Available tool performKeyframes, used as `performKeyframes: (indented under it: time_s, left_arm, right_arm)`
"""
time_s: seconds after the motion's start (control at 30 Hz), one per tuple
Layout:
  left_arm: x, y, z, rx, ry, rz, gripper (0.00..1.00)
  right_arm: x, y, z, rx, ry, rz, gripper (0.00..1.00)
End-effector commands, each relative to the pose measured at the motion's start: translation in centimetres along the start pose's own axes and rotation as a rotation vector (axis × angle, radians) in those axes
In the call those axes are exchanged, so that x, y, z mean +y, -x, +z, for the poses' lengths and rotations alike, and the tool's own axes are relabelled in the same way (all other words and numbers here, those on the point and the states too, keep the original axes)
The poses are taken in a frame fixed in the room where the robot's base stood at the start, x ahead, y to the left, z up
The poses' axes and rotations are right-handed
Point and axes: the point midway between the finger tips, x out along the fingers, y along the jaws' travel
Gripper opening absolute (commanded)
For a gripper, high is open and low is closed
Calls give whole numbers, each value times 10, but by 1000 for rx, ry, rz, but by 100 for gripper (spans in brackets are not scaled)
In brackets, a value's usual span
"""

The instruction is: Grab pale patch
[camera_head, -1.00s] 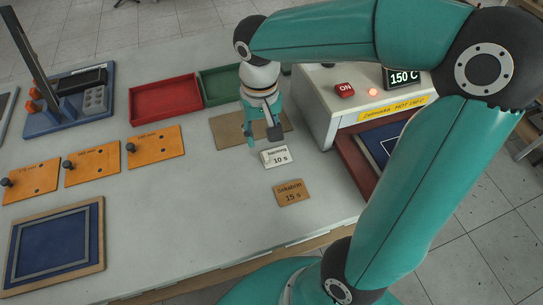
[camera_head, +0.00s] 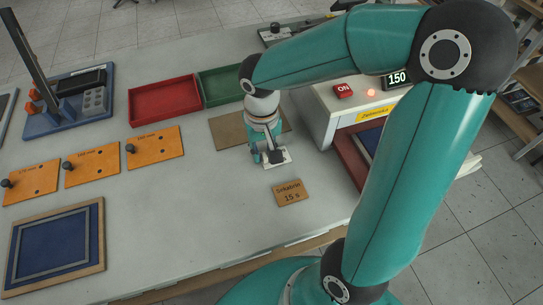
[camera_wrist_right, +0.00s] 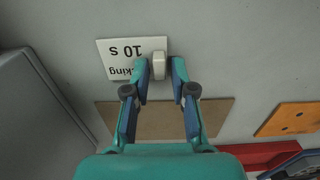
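A pale card (camera_head: 283,161) with dark print lies on the table, partly hidden under my right gripper (camera_head: 265,157). In the right wrist view the card (camera_wrist_right: 120,58) reads "10 s" upside down. A small whitish block (camera_wrist_right: 159,63), the pale patch as far as I can tell, is at the card's edge. The fingers of my right gripper (camera_wrist_right: 161,72) are on either side of the block, with a narrow gap showing on each side. The gripper points down, low over the table. My left gripper is not in view.
A brown card (camera_head: 290,193) reading "15 s" lies nearer me. A brown board (camera_head: 226,131) lies behind the gripper. A white heater (camera_head: 318,109) showing 150 stands to the right. Red (camera_head: 165,98) and green (camera_head: 222,84) trays lie behind. The table's front middle is clear.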

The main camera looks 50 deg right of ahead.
Motion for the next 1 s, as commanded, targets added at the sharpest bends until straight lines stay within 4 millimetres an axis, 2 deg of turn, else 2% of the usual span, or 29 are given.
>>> performKeyframes:
  time_s: [0.03,0.1,0.47,0.67,0.87,1.0]
  left_arm:
    - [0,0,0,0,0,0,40]
    - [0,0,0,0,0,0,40]
    - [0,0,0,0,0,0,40]
    - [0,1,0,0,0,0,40]
    - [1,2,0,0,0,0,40]
    - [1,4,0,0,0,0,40]
  right_arm:
    - [0,0,0,0,0,0,12]
    - [0,0,0,0,0,0,0]
    - [0,1,0,1,0,0,0]
    - [0,10,-1,4,0,-1,0]
    - [-1,36,-1,6,1,-3,0]
    - [-1,70,-1,9,0,-4,0]
